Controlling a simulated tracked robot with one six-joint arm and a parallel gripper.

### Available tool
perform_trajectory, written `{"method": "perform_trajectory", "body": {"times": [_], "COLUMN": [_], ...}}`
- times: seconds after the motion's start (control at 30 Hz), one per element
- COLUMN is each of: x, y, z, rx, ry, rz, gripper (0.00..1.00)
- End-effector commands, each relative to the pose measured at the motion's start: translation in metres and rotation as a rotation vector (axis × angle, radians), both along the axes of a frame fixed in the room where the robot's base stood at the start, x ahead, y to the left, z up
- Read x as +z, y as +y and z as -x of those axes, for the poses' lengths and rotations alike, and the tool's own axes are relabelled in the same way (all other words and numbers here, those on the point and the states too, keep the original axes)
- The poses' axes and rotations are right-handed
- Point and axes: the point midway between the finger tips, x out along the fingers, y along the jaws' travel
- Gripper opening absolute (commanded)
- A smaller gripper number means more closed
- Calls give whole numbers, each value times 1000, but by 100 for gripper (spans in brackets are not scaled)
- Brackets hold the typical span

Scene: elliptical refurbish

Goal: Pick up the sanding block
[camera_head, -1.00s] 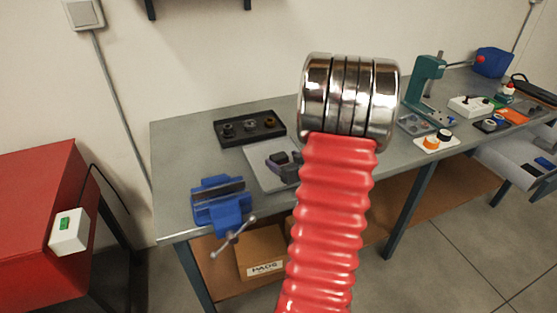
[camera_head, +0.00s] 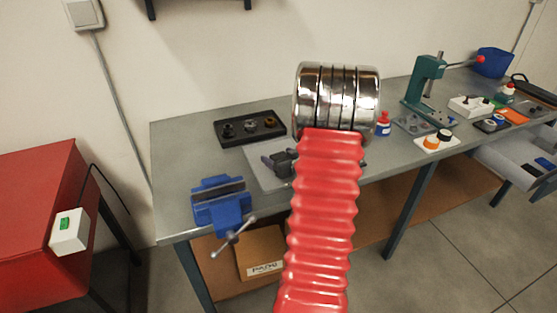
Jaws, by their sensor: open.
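I cannot clearly make out a sanding block. A dark grey item (camera_head: 281,163), whose kind I cannot tell, lies on a light grey mat (camera_head: 258,177) on the workbench, partly hidden behind my arm. My arm, with red bellows and chrome rings, rises through the middle of the picture. My gripper does not show; the arm's end hides it and part of the bench behind.
A blue vise (camera_head: 221,205) is at the bench's front left corner. A black tray (camera_head: 250,128) with small parts lies behind the mat. A red-capped bottle (camera_head: 383,125) and a green press (camera_head: 428,88) stand right of my arm. A red cabinet (camera_head: 35,205) is at left.

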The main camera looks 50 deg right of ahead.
Motion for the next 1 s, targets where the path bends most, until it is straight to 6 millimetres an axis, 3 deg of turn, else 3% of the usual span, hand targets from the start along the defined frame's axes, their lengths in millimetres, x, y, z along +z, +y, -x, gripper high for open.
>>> {"method": "perform_trajectory", "body": {"times": [0.4, 1.0], "x": [0, 0], "y": [0, 0], "z": [1, 1], "rx": [0, -1], "ry": [0, 0], "rz": [0, 0], "gripper": [70, 27]}}
